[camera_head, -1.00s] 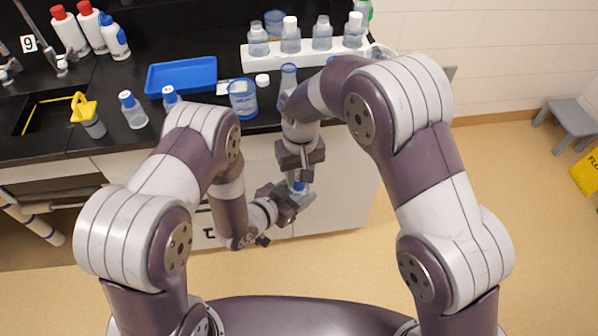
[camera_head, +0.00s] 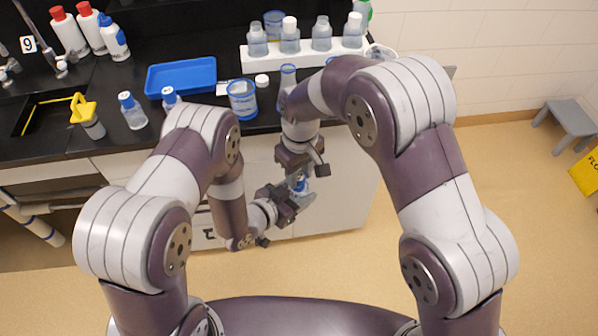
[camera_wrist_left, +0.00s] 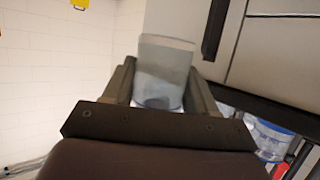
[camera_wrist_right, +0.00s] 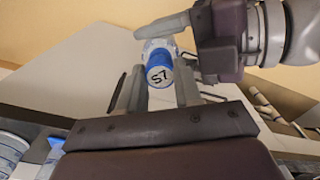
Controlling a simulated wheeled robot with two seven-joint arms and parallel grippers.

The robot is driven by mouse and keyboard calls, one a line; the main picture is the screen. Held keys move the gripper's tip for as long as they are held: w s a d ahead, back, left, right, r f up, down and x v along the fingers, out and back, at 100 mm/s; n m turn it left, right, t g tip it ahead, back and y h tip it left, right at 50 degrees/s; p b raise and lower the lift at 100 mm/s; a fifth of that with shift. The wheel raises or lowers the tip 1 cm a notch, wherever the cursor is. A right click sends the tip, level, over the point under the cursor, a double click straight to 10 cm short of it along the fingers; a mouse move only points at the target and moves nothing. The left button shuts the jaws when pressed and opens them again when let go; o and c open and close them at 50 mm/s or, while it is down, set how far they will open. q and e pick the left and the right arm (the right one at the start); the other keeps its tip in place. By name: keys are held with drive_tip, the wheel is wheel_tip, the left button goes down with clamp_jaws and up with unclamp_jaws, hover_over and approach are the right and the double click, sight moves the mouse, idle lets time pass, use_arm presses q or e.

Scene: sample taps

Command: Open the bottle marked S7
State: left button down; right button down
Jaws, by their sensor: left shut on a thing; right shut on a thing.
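The bottle marked S7 (camera_head: 301,185) is held between my two grippers, in front of the counter. Its blue cap, lettered S7 (camera_wrist_right: 159,76), faces the right wrist camera, and my right gripper's fingers (camera_wrist_right: 162,88) stand on both sides of it, shut on it. My left gripper (camera_head: 298,196) is shut on the clear bottle body, whose translucent end (camera_wrist_left: 163,72) shows between the fingers in the left wrist view. My right gripper (camera_head: 302,172) is directly above the left one. The cap appears in line with the body; whether it is loosened I cannot tell.
On the black counter are a blue tray (camera_head: 181,76), a blue-banded beaker (camera_head: 242,100), a small white cap (camera_head: 262,80) and blue-capped bottles (camera_head: 133,111). A white rack (camera_head: 305,54) holds several bottles at the back. The floor in front of the cabinet is open.

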drive_tip(key=shift+r, duration=0.85)
